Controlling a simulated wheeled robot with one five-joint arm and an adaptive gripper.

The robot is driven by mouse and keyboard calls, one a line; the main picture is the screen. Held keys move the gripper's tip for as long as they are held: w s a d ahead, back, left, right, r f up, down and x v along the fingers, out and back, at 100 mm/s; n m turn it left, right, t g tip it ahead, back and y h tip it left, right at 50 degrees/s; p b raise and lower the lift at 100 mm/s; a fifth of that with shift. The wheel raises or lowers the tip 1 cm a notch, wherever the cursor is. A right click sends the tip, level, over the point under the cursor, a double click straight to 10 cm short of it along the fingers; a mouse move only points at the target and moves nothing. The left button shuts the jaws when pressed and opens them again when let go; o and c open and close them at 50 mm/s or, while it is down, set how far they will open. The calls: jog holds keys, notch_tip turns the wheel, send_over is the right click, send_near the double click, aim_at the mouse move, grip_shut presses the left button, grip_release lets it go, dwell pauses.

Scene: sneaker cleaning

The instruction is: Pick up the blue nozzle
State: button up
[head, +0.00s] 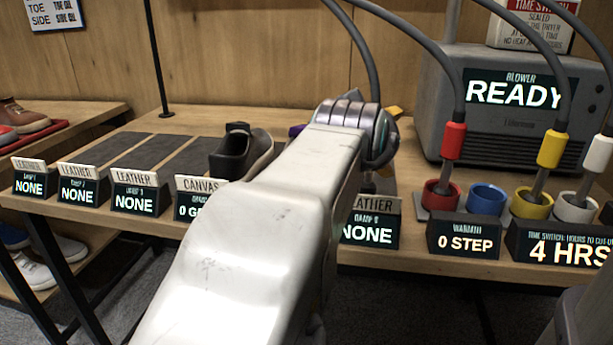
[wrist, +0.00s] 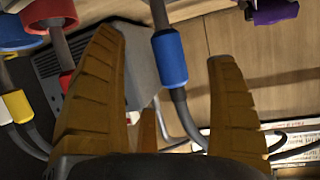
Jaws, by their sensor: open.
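The blue nozzle (wrist: 170,60) is in the middle of the wrist view, on a grey hose that bends away below it. My gripper (wrist: 165,50) is open, with one orange finger on each side of the nozzle in the picture. A gap shows between the nozzle and each finger; I cannot tell its depth between them exactly. In the head view my own arm hides the nozzle and most of the gripper; only a bit of an orange finger shows. The blue holder cup (head: 487,198) looks empty.
Red (head: 454,140), yellow (head: 551,149) and white (head: 599,154) nozzles stand in cups at right, before the grey blower (head: 520,105) reading READY. A dark shoe (head: 240,155) stands left of my arm. A purple thing (wrist: 272,10) is at the wrist view's upper right.

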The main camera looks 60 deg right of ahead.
jog(key=shift+r+b+x, duration=0.15)
jog(key=shift+b+x, duration=0.55)
jog(key=shift+x, duration=0.6)
jog(key=shift+r+b+x, duration=0.15)
jog(key=shift+b+x, duration=0.55)
jog(key=shift+x, duration=0.65)
jog(key=shift+w+d, duration=0.15)
jog(key=shift+w, duration=0.05)
jog(key=shift+c, duration=0.4)
jog(key=c, duration=1.2)
jog(key=shift+c, duration=0.6)
jog(key=shift+r, duration=0.25)
